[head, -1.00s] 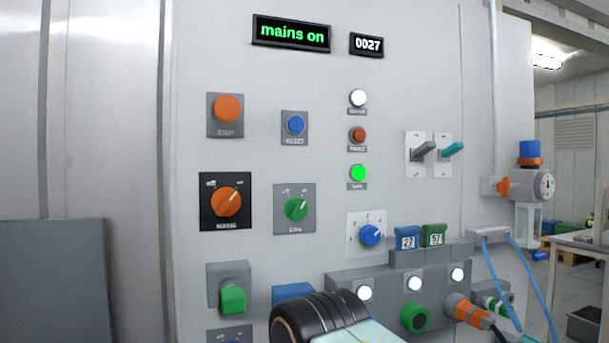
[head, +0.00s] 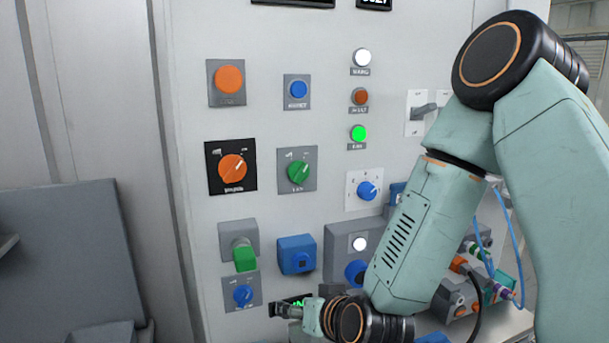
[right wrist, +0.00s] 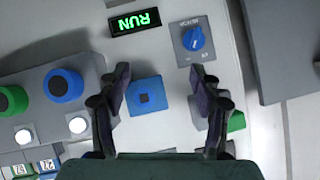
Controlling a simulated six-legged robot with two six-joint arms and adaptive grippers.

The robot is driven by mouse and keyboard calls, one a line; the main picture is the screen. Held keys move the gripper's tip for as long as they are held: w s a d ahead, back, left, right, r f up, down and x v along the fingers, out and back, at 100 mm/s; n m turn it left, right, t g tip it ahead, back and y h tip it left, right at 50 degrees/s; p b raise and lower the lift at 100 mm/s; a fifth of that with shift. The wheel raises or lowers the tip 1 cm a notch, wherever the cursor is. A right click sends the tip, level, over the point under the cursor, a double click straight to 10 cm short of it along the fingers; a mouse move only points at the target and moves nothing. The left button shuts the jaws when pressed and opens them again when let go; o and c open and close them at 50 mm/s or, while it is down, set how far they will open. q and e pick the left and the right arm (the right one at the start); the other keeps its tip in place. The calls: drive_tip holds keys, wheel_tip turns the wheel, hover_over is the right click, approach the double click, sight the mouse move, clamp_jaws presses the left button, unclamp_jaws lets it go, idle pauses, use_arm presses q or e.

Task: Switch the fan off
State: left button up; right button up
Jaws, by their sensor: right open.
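The fan switch (head: 299,172) is a green rotary knob on a grey plate, labelled FAN. Its white mark points up and to the right. The green lamp (head: 358,134) to its upper right is lit, and its label seems to read FAN too. My right gripper (right wrist: 160,72) is open and empty. In the head view it is low at the panel, well below the fan switch and partly over the green-lit display. In the right wrist view a blue square box (right wrist: 146,95) shows between its fingers. The fan switch is not seen there. My left gripper is not in view.
An orange knob (head: 233,168) sits left of the fan switch and a blue knob (head: 367,190) to its right. A green block (head: 245,258) and a lower blue knob (head: 242,294) are below. My right arm hides the panel's lower right.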

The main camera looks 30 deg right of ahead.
drive_tip(key=w+d+r+m+t+h, duration=0.1)
drive_tip(key=w+d+r+m+t, duration=0.2)
drive_tip(key=r, duration=0.8)
drive_tip(key=m+t+h, duration=0.1)
drive_tip(key=t+h, duration=0.1)
drive_tip(key=t, duration=0.1)
approach(305, 169)
drive_tip(key=w, duration=0.1)
drive_tip(key=x, duration=0.6)
drive_tip(key=shift+w+d+p, duration=0.1)
drive_tip(key=shift+d+p, duration=0.1)
drive_tip(key=shift+p, duration=0.15)
drive_tip(key=shift+w+a+r, duration=0.1)
drive_tip(key=shift+w, duration=0.8)
drive_tip(key=shift+w+d, duration=0.2)
drive_tip(key=shift+d, duration=0.3)
drive_tip(key=shift+s+a, duration=0.15)
drive_tip(key=shift+a, duration=0.25)
drive_tip(key=c, duration=0.5)
drive_tip(key=shift+d, duration=0.25)
drive_tip(key=shift+c, duration=1.4)
drive_tip(key=c, duration=0.3)
